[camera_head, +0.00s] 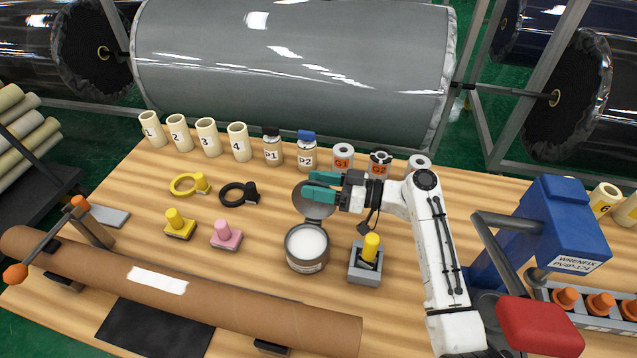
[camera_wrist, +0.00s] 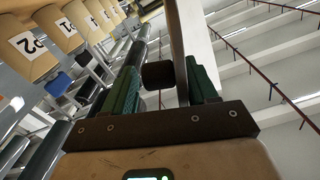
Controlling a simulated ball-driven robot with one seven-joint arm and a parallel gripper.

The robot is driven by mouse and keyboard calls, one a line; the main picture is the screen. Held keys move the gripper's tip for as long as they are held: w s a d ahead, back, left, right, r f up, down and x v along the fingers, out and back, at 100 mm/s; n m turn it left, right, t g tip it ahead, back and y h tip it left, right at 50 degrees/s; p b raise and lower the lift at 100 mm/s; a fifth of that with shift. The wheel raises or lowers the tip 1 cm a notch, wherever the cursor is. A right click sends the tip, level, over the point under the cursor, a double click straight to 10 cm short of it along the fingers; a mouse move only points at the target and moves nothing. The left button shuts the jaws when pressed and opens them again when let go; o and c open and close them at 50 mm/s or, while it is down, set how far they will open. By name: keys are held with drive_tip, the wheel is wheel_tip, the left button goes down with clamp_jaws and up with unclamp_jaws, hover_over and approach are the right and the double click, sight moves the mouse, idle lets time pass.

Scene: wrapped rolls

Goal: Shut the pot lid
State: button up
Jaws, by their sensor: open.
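The grey pot (camera_head: 306,262) stands upright on the table, with white contents visible. Its round grey lid (camera_head: 318,212) stands open, tilted up at the pot's far side. My gripper (camera_head: 312,186) has green fingers and is open at the lid's upper part, reaching in from the right. In the wrist view, my gripper (camera_wrist: 163,82) has a thin grey plate, apparently the lid (camera_wrist: 178,45), edge-on between its fingers. A dark knob (camera_wrist: 158,75) projects from it toward the left finger. I cannot tell whether either finger touches the lid.
Numbered cream tubes (camera_head: 207,137), bottles (camera_head: 273,147) and labelled rolls (camera_head: 343,157) line the back edge, close behind my gripper. A yellow-handled block (camera_head: 370,250) stands right of the pot. A pink stamp-like piece (camera_head: 226,235) is to its left. A long brown tube (camera_head: 90,262) lies in front.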

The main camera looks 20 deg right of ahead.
drive_tip(key=shift+c, duration=0.3)
drive_tip(key=shift+d, duration=0.1)
clamp_jaws()
drive_tip(key=shift+d+b, duration=0.1)
drive_tip(key=shift+b, duration=0.25)
drive_tip(key=shift+r, duration=0.1)
